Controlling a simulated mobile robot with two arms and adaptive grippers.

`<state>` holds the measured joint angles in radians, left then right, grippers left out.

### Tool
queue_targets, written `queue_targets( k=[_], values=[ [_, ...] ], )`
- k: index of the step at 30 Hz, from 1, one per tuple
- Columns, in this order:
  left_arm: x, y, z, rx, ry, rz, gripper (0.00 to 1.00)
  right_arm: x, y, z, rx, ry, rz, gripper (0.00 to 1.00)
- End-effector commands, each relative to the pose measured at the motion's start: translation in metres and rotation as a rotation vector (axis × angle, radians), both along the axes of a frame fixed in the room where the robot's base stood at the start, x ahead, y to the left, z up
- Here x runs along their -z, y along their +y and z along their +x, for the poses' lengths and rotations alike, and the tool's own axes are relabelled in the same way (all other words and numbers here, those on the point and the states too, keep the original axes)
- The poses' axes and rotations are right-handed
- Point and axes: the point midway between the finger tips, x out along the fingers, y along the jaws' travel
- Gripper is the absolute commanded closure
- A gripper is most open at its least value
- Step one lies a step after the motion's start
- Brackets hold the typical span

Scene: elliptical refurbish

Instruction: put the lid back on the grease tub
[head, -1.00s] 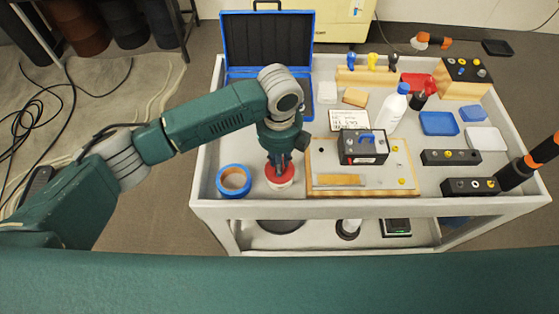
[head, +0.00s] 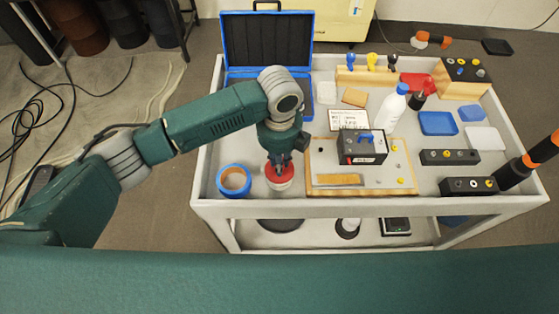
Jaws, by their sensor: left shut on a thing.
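The grease tub (head: 280,187) is a small whitish tub on the front left part of the cart top. The red lid (head: 278,173) sits over its top. My left gripper (head: 279,165) points down and is shut on the red lid. Whether the lid is fully seated on the rim is too small to tell.
A roll of blue tape (head: 221,187) lies just left of the tub. A wooden board (head: 397,166) with a black box (head: 362,150) is close on the right. An open blue case (head: 226,72) stands behind. A white bottle (head: 391,111) stands further right.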

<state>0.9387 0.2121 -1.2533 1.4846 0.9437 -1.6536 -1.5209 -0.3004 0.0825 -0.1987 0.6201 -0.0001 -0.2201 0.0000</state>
Motion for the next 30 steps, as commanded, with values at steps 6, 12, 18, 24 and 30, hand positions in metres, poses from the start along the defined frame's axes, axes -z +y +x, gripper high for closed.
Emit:
queue_targets(
  k=[6, 12, 18, 24, 30],
  values=[
    [-0.0009, 0.0000, 0.0000, 0.000, 0.000, 0.000, 0.99, -0.0023, 0.0001, 0.0000, 0.000, 0.000, 0.000, 0.65],
    [-0.0014, 0.0001, -0.0002, 0.000, 0.000, 0.000, 0.99, -0.0065, 0.0007, 0.0000, 0.000, 0.000, 0.001, 0.65],
    [-0.0005, 0.0002, 0.0000, 0.000, 0.000, 0.000, 0.99, -0.0073, 0.0028, 0.0000, 0.001, 0.000, 0.003, 0.65],
    [-0.0004, 0.0002, 0.0000, 0.000, 0.000, 0.000, 0.99, -0.0071, 0.0049, -0.0001, 0.001, 0.000, 0.005, 0.65],
    [-0.0004, 0.0003, 0.0001, 0.000, 0.000, 0.000, 0.99, -0.0075, 0.0049, 0.0000, 0.001, 0.000, 0.005, 0.65]
  ],
)
